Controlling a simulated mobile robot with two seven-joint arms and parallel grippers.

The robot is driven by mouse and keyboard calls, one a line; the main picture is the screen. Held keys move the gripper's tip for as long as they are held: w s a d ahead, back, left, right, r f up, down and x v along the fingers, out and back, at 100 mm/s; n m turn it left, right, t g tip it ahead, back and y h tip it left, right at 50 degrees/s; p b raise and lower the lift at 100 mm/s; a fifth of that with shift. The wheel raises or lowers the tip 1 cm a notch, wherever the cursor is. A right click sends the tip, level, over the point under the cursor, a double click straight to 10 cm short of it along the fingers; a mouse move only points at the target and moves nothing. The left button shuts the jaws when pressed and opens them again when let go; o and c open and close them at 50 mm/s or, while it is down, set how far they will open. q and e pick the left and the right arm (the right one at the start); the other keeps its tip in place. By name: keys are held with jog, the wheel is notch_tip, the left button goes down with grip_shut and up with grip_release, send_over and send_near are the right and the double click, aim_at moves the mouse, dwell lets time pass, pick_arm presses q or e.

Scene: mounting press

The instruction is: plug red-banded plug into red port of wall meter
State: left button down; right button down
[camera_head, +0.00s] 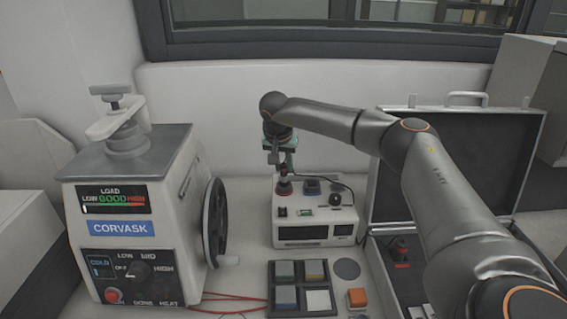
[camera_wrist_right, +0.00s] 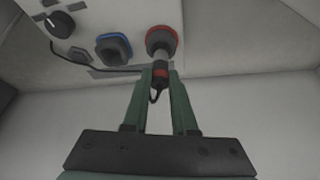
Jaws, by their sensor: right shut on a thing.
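The wall meter (camera_head: 300,232) is a white box on the bench, with a red-ringed port (camera_head: 284,187) and a blue-ringed port (camera_head: 312,188) on its top. My right gripper (camera_wrist_right: 160,72), with green fingers, is shut on the red-banded plug (camera_wrist_right: 160,77). In the head view the right gripper (camera_head: 281,160) is just above the red port. In the wrist view the plug's grey front end lines up with the red port (camera_wrist_right: 161,37) and overlaps it. How deep it sits I cannot tell. My left gripper is not in view.
The Corvask press (camera_head: 130,215) with its handwheel (camera_head: 215,222) stands left. A tray (camera_head: 302,284) of coloured blocks and an orange block (camera_head: 357,297) lie in front of the meter. An open case (camera_head: 440,160) stands right, partly behind my arm. A dark cable trails from the plug.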

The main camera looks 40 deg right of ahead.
aim_at(283, 173)
jog(key=shift+f, duration=0.4)
jog(key=shift+f+b, duration=0.3)
jog(key=shift+f, duration=0.6)
jog(key=shift+f, duration=0.3)
dwell(0.5)
jog(key=c, duration=0.6)
grip_release()
jog(key=shift+c, duration=0.2)
jog(key=shift+o, duration=0.3)
jog(key=o, duration=0.5)
